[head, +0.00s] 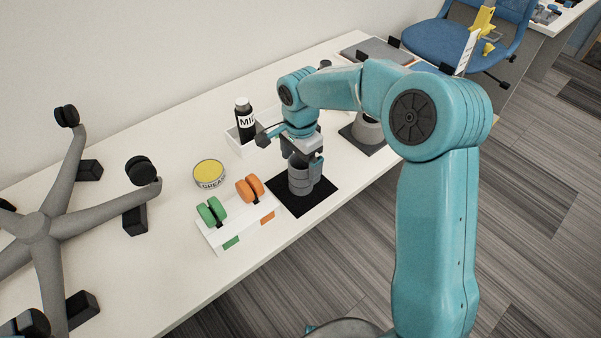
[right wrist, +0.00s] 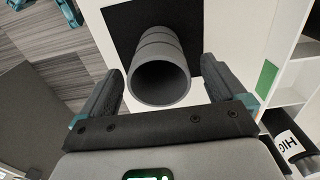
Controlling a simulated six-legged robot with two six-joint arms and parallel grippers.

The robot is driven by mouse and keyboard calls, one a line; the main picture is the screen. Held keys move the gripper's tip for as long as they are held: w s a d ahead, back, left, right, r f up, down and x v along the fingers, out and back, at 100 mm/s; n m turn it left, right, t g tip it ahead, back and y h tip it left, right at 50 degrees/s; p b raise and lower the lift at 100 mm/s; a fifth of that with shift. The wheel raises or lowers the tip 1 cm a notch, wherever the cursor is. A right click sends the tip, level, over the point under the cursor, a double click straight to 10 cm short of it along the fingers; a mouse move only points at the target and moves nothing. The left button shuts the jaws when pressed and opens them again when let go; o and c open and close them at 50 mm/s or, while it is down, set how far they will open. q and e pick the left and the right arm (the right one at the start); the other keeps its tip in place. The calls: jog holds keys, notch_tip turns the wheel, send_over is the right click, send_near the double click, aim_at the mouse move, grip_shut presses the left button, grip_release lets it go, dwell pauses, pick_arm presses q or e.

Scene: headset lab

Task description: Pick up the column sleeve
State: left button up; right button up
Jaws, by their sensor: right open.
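The column sleeve is a grey ringed hollow cylinder (head: 299,184) standing upright on a black square mat (head: 318,198) on the white table. In the right wrist view the sleeve (right wrist: 160,75) shows its open round end towards the camera. My right gripper (head: 305,165) is above and around the sleeve's upper part in the head view. In the right wrist view its two fingers (right wrist: 162,88) are spread, one on each side of the sleeve, with gaps visible. It holds nothing. My left gripper is not in view.
A dark bottle (head: 244,118) stands in a white tray behind. A grey chair base (head: 38,228) lies on the left. A grey conical part (head: 367,128) sits to the right.

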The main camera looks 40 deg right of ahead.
notch_tip(320, 180, down, 4)
jog(key=shift+s, duration=0.1)
jog(key=shift+d+f, duration=0.1)
jog(key=shift+f, duration=0.45)
jog(key=c, duration=1)
jog(key=shift+c, duration=0.2)
jog(key=shift+r, duration=0.15)
